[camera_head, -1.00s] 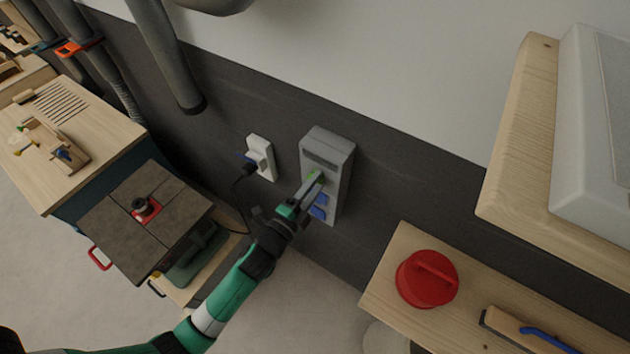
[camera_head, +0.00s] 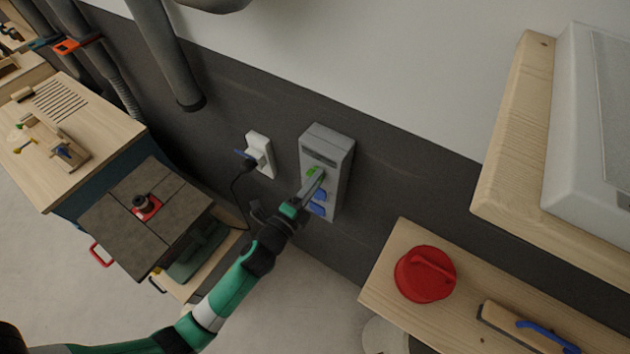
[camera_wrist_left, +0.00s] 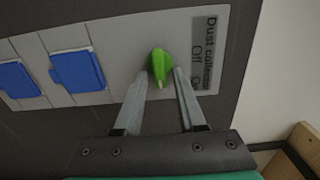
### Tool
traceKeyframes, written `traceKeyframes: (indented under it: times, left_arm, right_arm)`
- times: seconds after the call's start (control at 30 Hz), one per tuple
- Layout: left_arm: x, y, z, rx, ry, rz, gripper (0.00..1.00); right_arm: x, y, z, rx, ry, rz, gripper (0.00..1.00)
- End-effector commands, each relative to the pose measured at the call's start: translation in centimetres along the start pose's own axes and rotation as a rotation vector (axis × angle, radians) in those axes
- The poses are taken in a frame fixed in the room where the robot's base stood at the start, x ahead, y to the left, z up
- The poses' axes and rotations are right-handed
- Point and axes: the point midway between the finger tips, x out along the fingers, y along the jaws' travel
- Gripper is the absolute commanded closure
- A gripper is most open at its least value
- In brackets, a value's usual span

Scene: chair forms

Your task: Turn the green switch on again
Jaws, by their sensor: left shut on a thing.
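The green switch (camera_head: 313,172) is a small knob on the grey wall box (camera_head: 333,158). In the left wrist view the green switch (camera_wrist_left: 160,66) stands on a light panel beside a label (camera_wrist_left: 204,52) reading "Dust collector", with "Off" and another word partly hidden by a finger. My left gripper (camera_head: 311,182) reaches the box from below. In the wrist view the left gripper's fingers (camera_wrist_left: 160,80) lie on either side of the knob, shut on it. The knob's long side runs roughly along the fingers. My right gripper is in neither view.
Blue socket covers (camera_wrist_left: 78,71) sit on the same panel. A white wall outlet (camera_head: 260,153) with a plug and cable is left of the box. A wooden shelf (camera_head: 385,290) with a red round object (camera_head: 425,274) is at lower right; a machine table (camera_head: 120,225) is at left.

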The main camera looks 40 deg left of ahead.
Motion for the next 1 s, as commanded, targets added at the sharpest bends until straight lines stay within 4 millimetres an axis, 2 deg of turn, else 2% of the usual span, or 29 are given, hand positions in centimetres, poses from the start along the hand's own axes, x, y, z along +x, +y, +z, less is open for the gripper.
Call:
traceKeyframes:
  times: [0.37,0.47,0.8,1.0]
  left_arm:
    - [-0.5,0.1,0.0,0.0,0.0,0.001,0.54]
    - [-1.8,0.2,0.0,0.0,0.0,0.002,0.54]
    - [-9.5,0.5,0.0,0.0,0.001,0.002,0.54]
    - [-11.5,0.1,0.0,-0.001,0.0,0.0,0.54]
  right_arm:
    - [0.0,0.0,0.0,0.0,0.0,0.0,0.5]
    - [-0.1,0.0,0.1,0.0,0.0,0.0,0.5]
    - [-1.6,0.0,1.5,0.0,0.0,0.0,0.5]
    - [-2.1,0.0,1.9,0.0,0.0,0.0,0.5]
